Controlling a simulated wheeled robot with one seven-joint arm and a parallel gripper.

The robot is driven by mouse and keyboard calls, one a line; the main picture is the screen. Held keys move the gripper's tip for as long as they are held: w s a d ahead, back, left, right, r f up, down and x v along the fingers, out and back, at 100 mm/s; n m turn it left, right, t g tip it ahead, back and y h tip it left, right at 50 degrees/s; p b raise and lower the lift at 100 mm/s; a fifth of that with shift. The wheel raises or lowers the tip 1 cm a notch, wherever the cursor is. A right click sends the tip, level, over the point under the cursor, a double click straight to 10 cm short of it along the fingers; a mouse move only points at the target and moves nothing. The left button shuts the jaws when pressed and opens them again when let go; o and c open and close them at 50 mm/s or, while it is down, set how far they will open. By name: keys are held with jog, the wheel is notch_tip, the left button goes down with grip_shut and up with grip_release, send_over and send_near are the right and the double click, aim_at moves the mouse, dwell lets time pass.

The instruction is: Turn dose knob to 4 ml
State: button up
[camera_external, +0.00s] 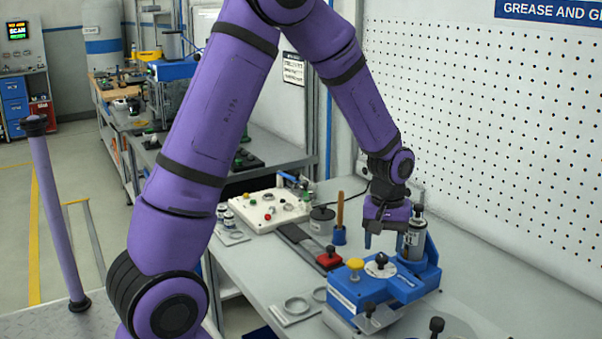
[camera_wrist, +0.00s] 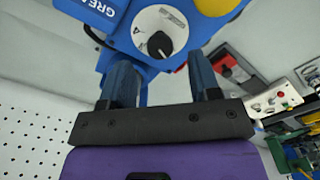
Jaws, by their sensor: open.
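The blue grease unit (camera_external: 375,288) stands on the bench under my gripper (camera_external: 385,242). Its dose knob (camera_external: 381,259) is black and sits on a round white dial with a printed scale. In the wrist view the knob (camera_wrist: 159,44) lies beyond my fingertips, roughly midway between them, with its pointer toward the dial's printed marks. The scale numbers are too small to read. My gripper (camera_wrist: 161,68) is open and empty, with a blue finger on each side. I see no contact with the knob.
A yellow button (camera_external: 355,264) sits left of the dial; a grey cylinder (camera_external: 413,240) rises behind it. A red block (camera_external: 329,259), a wooden-handled tool (camera_external: 340,215) and a white control panel (camera_external: 268,210) stand farther left. The perforated wall (camera_external: 490,130) is close on the right.

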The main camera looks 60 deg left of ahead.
aim_at(382, 257)
jog(key=shift+f, duration=1.75)
jog(key=c, duration=0.9)
